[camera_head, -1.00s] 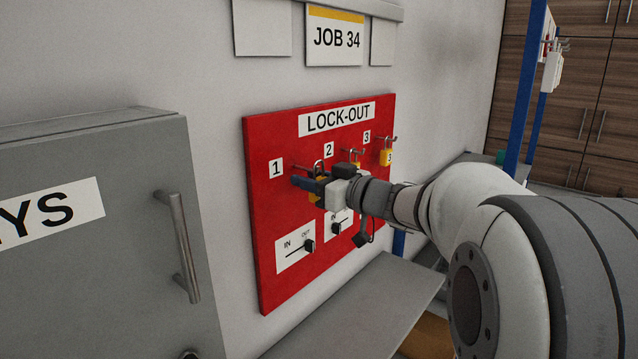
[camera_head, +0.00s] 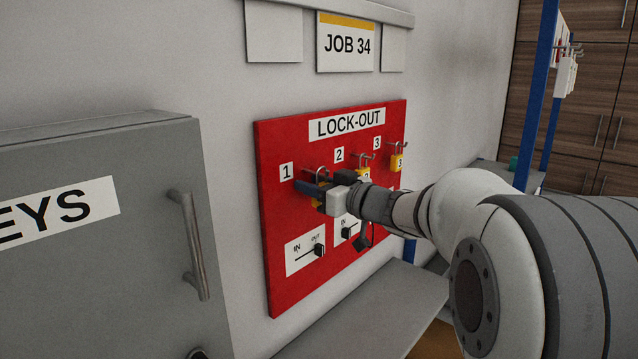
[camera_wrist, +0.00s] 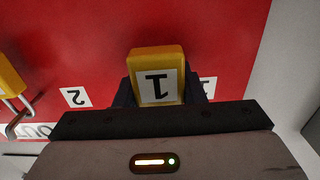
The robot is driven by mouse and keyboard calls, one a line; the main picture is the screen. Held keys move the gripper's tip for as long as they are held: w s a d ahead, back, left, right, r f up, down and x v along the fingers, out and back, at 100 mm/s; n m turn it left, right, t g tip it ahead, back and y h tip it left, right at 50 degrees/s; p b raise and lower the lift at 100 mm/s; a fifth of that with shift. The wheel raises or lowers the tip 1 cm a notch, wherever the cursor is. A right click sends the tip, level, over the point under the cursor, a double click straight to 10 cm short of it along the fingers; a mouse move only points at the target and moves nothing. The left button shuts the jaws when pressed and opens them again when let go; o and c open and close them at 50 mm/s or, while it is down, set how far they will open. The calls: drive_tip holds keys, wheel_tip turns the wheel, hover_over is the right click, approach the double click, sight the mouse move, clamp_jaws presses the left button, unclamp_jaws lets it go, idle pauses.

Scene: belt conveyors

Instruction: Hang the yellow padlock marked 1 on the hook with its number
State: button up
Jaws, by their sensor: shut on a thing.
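The yellow padlock marked 1 (camera_wrist: 158,62) is between my gripper's fingers in the wrist view, its number upside down there. My gripper (camera_head: 316,191) is shut on it, close to the red board (camera_head: 285,250) by the label 1 (camera_head: 286,172). In the head view my gripper covers most of the padlock's body; its shackle (camera_head: 319,173) sticks up above the fingers. The hook by label 1 is partly lost behind the shackle and gripper. I cannot tell whether the shackle is around that hook. The shackle is hidden in the wrist view.
Yellow padlocks hang near label 2 (camera_head: 339,155) and on hook 3 (camera_head: 397,163), right of my gripper. Switches (camera_head: 319,250) sit below. A grey shelf (camera_head: 380,310) juts out under the board. A grey key cabinet (camera_head: 100,270) stands at the left.

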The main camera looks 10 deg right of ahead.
drive_tip(key=shift+a+f, duration=0.15)
drive_tip(key=shift+f, duration=0.25)
drive_tip(key=o, duration=1.1)
drive_tip(key=shift+w, duration=0.15)
drive_tip(key=shift+d, duration=0.2)
